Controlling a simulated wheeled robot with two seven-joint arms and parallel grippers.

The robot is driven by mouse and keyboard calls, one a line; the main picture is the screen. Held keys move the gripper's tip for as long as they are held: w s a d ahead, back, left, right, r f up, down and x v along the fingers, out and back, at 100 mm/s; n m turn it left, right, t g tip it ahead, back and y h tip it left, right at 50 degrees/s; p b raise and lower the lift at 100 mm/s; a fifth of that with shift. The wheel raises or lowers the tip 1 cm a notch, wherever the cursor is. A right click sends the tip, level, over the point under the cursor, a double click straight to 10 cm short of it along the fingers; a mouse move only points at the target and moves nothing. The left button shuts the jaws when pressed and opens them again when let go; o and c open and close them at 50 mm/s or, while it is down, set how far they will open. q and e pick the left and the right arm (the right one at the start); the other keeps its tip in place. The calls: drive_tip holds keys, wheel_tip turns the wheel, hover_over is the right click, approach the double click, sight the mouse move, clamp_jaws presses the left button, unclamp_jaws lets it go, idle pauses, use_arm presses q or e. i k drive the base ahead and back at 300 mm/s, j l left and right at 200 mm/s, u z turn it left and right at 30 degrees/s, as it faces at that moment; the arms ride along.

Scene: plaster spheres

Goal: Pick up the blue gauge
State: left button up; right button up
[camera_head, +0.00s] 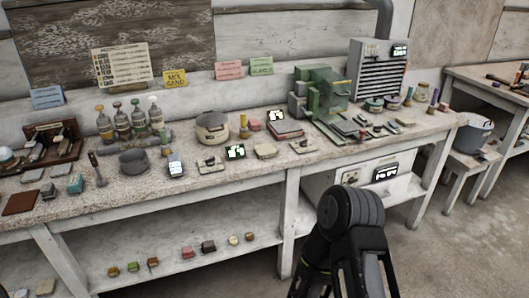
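I cannot tell for certain which item is the blue gauge. A small upright device with a pale blue-white face (176,167) stands near the front of the workbench (130,199), left of its middle. A teal block (75,184) lies farther left near the front edge. A black, rounded part of one of my arms rises at the bottom, right of centre, in front of the bench. No gripper fingers show, and neither gripper is seen touching anything on the bench.
A grey vented cabinet (378,70) stands at the back right. Small blocks lie on the lower shelf (190,264). Floor (440,250) is clear at right.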

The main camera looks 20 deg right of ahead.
sight(174, 160)
drive_tip(key=i+j, duration=0.2)
drive_tip(key=j, duration=0.15)
drive_tip(key=i+j, duration=0.2)
drive_tip(key=j, duration=0.15)
drive_tip(key=i+j, duration=0.2)
drive_tip(key=j, duration=0.15)
